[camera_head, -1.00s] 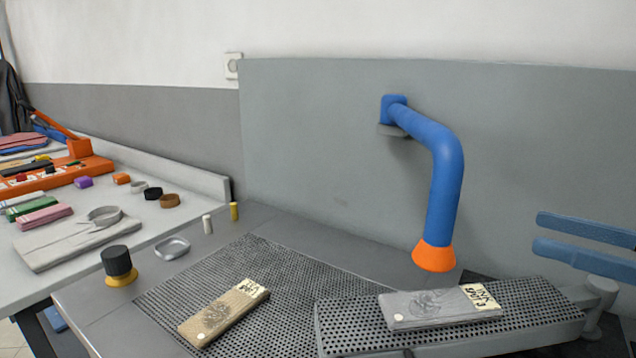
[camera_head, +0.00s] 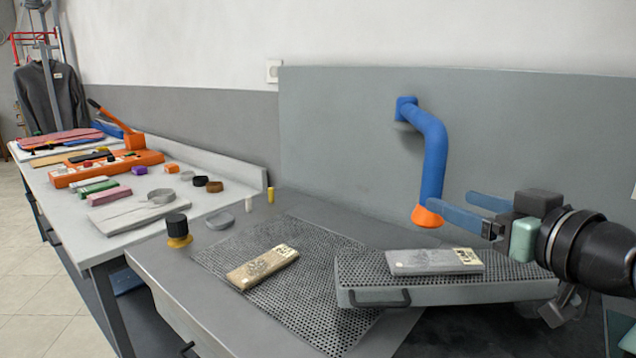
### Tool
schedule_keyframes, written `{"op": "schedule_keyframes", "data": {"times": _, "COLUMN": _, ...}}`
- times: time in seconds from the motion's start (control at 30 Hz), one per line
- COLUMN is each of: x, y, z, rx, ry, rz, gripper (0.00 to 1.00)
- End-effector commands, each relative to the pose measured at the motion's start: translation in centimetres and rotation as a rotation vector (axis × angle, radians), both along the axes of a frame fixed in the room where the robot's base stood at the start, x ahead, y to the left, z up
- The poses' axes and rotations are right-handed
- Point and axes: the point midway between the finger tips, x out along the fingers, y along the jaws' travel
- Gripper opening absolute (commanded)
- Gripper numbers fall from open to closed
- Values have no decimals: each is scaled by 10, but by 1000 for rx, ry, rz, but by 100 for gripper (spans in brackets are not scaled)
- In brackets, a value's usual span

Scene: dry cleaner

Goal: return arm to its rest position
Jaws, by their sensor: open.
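My gripper (camera_head: 474,213) is at the right of the head view, above the right end of the raised perforated board (camera_head: 520,272). Its two blue fingers point left and stand apart, with nothing between them. The dark wrist and part of my arm reach in from the right edge. A grey labelled block (camera_head: 412,262) lies on the raised board, to the left of and below the fingers. A tan labelled block (camera_head: 262,268) lies on the flat perforated mat (camera_head: 322,318), well clear of my gripper.
A blue pipe with an orange nozzle (camera_head: 432,165) hangs from the grey back panel, close to the left of my fingers. A black-topped yellow jar (camera_head: 178,230) stands on the grey table. A white counter (camera_head: 110,238) at left holds several small items. Floor (camera_head: 50,310) shows at lower left.

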Motion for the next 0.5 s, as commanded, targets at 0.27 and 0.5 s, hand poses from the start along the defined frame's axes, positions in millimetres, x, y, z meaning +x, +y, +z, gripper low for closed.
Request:
{"op": "schedule_keyframes", "data": {"times": 0.27, "x": -25, "y": 126, "z": 96, "rx": -7, "ry": -407, "rz": -246, "gripper": 73}}
{"op": "schedule_keyframes", "data": {"times": 0.5, "x": -135, "y": 199, "z": 176, "rx": 105, "ry": -819, "rz": -283, "gripper": 73}}
